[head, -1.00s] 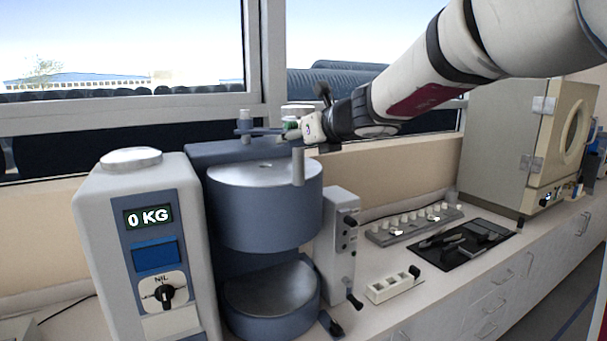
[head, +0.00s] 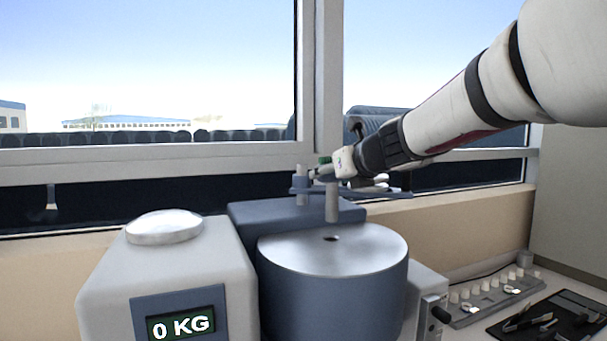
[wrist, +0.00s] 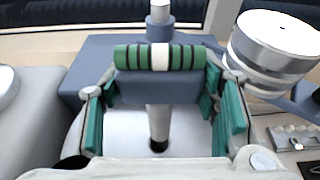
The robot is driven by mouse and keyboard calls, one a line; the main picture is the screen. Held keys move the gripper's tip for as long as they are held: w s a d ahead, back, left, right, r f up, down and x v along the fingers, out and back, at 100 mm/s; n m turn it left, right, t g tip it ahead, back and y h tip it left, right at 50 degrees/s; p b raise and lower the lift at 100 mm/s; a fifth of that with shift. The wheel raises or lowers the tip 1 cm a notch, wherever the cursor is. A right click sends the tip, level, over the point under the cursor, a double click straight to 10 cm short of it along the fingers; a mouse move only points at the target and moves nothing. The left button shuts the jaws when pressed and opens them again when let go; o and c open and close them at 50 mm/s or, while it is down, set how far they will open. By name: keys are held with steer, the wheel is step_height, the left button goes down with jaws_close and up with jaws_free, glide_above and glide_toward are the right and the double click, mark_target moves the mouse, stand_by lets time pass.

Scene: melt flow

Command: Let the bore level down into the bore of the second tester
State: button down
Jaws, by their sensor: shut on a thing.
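The bore level is a green vial with a white band (wrist: 160,57) on a blue-grey block, with a pale rod (head: 331,202) hanging down. My gripper (head: 322,172) is shut on its upper part, the green pads at either side in the wrist view. The tester is a blue barrel (head: 333,300) with a bright metal top. Its dark bore (head: 331,238) is in that top. The rod stands upright above the bore, its lower end a little clear of the top. In the wrist view the rod's end lines up with the bore (wrist: 159,146).
A grey unit reading 0 KG (head: 180,326) stands left of the barrel. A blue housing with a grey peg (head: 301,182) is behind it. A metal cylinder (wrist: 275,50) is at upper right in the wrist view. A small control box (head: 432,300) is to the right.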

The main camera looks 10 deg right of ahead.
mark_target(335, 208)
steer(key=shift+w+f+b, duration=0.15)
steer(key=shift+f+b, duration=0.7)
steer(key=shift+f, duration=0.1)
steer(key=shift+f+b, duration=0.4)
steer(key=shift+f, duration=0.1)
steer(key=shift+s, duration=0.2)
steer(key=shift+f, duration=0.1)
steer(key=shift+f+b, duration=1)
steer(key=shift+f, duration=0.1)
steer(key=shift+f, duration=0.1)
steer(key=shift+f+b, duration=1.05)
steer(key=shift+f, duration=0.15)
